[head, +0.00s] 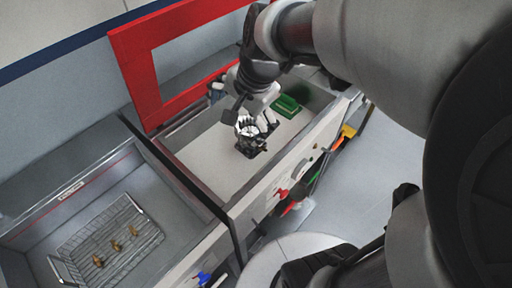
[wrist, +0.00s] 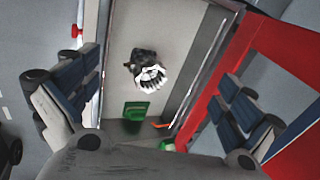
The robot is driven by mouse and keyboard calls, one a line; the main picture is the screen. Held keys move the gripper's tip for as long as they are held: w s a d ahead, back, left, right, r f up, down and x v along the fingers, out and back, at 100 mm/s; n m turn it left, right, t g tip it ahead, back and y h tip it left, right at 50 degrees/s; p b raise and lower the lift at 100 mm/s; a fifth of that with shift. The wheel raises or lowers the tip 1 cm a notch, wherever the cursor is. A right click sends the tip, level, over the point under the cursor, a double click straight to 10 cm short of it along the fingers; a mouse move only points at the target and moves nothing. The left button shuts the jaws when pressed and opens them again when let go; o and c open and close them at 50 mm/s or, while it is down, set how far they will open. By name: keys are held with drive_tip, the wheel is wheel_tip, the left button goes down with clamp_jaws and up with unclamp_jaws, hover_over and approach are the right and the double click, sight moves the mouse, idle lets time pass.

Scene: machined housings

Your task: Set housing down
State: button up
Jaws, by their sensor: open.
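The housing (head: 256,145), a dark part with a white ribbed section, rests on the pale floor of the open basin (head: 195,145). In the wrist view, the housing (wrist: 147,72) lies on the basin floor, between the lines of my two fingers but beyond their tips. My gripper (head: 238,110) is over the basin, just above and left of the housing in the head view. The wrist view shows its blue-padded fingers (wrist: 158,80) spread wide with nothing between them. The gap between gripper and housing is hard to judge.
A green block (head: 287,105) lies at the basin's far right end. A red frame (head: 150,65) stands up along the back edge. At left, another basin holds a wire basket (head: 75,235) with several brass parts. Coloured handles line the front panel. Floor left of the housing is clear.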

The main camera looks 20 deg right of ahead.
drive_tip(key=s+a+r+n+h, duration=0.1)
drive_tip(key=s+r+n, duration=0.1)
drive_tip(key=s+n, duration=1)
drive_tip(key=s, duration=0.4)
drive_tip(key=shift+s+a+n, duration=0.2)
drive_tip(key=shift+a+n, duration=0.1)
drive_tip(key=shift+n, duration=0.1)
